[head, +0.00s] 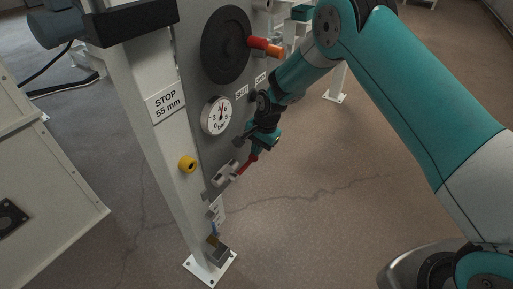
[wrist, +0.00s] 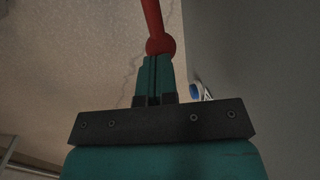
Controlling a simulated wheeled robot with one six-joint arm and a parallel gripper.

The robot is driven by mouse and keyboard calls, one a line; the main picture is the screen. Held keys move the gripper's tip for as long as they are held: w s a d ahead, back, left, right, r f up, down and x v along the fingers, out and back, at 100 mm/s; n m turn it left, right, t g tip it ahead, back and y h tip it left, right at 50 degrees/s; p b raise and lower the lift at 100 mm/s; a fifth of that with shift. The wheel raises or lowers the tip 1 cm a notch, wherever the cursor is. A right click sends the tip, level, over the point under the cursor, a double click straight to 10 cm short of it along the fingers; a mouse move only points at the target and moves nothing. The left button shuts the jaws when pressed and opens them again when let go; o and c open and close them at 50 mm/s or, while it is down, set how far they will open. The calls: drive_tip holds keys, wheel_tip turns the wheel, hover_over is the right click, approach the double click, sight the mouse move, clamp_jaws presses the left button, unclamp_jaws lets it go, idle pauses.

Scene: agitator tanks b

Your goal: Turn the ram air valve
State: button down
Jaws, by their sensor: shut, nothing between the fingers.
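A valve with a red lever (head: 246,165) sits low on the grey panel. The lever slants up and right from the pale valve body (head: 226,174) toward my fingertips. In the wrist view the red lever (wrist: 153,18) runs up to the top edge, and its round end lies right at my fingertips. My gripper (head: 257,150) is shut with nothing between its fingers. Its teal fingers (wrist: 152,63) are together in the wrist view. They meet the lever's round end in the picture; I cannot tell whether they touch it. No label naming the valve is readable.
Above the valve, the grey panel carries a round gauge (head: 216,115), a black disc (head: 226,45) and a red-orange handle (head: 264,46). A white post with a "STOP 55 mm" sign (head: 166,101) and a yellow knob (head: 187,164) stands left. Floor is open at right.

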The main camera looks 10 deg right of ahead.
drive_tip(key=w+d+p+v, duration=0.1)
drive_tip(key=p+v, duration=0.2)
drive_tip(key=v, duration=0.9)
drive_tip(key=s+d+r+n+t, duration=0.1)
drive_tip(key=s+d+r+n, duration=0.3)
drive_tip(key=s+d+r, duration=0.5)
drive_tip(key=s+d+r+n+t+h, duration=0.1)
drive_tip(key=s+r+n, duration=0.2)
drive_tip(key=s, duration=0.5)
drive_tip(key=s+d+r+n+h, duration=0.1)
drive_tip(key=s+d+r+n, duration=0.15)
drive_tip(key=s, duration=0.55)
drive_tip(key=s+a+r+n+g+y, duration=0.1)
drive_tip(key=s+a+r+n+y, duration=0.15)
drive_tip(key=s+a+r, duration=0.35)
drive_tip(key=s+a+r+n+g+y, duration=0.2)
drive_tip(key=s+a+n, duration=0.2)
drive_tip(key=a, duration=0.4)
wheel_tip(320, 180, up, 16)
drive_tip(key=p, duration=1.6)
drive_tip(key=shift+p, duration=0.4)
